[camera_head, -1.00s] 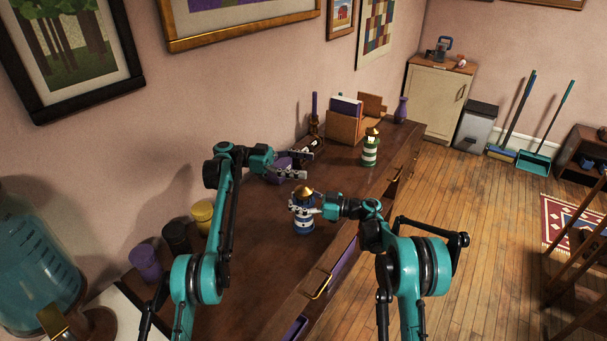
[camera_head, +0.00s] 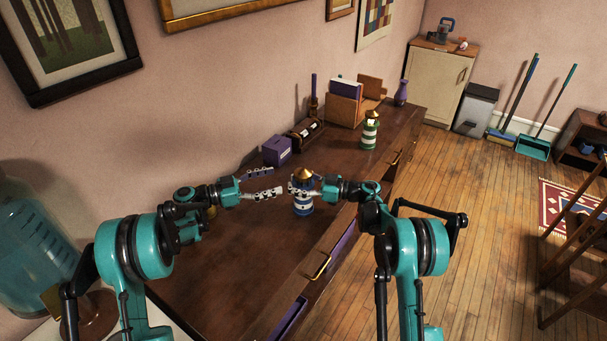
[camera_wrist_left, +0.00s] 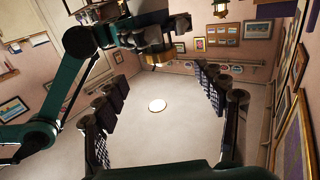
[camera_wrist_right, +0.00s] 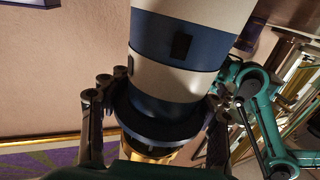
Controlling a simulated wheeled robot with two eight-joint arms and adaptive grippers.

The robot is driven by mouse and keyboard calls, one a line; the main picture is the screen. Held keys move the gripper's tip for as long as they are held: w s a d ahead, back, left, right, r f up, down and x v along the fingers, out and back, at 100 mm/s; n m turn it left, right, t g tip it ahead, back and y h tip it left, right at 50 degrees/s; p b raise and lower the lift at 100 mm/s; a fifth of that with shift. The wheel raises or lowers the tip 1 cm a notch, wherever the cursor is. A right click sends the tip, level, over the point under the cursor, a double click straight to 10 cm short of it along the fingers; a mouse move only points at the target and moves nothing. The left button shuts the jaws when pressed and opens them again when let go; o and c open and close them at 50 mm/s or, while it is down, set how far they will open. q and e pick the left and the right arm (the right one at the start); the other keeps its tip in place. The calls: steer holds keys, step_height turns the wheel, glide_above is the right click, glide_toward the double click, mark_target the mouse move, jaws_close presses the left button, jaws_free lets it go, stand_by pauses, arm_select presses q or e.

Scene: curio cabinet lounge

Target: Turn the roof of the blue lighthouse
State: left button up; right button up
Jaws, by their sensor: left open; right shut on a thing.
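The blue lighthouse (camera_head: 303,207), blue and white striped with a gold roof (camera_head: 303,174), appears to stand upright on the dark wooden cabinet top (camera_head: 235,265). My right gripper (camera_head: 305,189) is shut on its upper body, below the roof, from the right. In the right wrist view the striped body (camera_wrist_right: 170,78) looks upside down between the fingers, with the gold roof (camera_wrist_right: 148,153) partly hidden at the bottom. My left gripper (camera_head: 277,181) is open and empty, just left of the lighthouse, fingertips pointing at it. The left wrist view shows its fingers (camera_wrist_left: 168,92) wide apart.
A purple box (camera_head: 277,151) stands behind my left gripper. An hourglass (camera_head: 308,130), a wooden organizer (camera_head: 344,112), a green-striped lighthouse (camera_head: 370,135) and a purple vase (camera_head: 401,94) stand farther back. An open drawer (camera_head: 342,246) juts from the cabinet's front. The cabinet top's near part is bare.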

mark_target(304, 174)
arm_select(q)
steer(key=x, duration=1)
steer(key=shift+w+d, duration=0.15)
steer(key=shift+d, duration=0.2)
steer(key=c, duration=1.2)
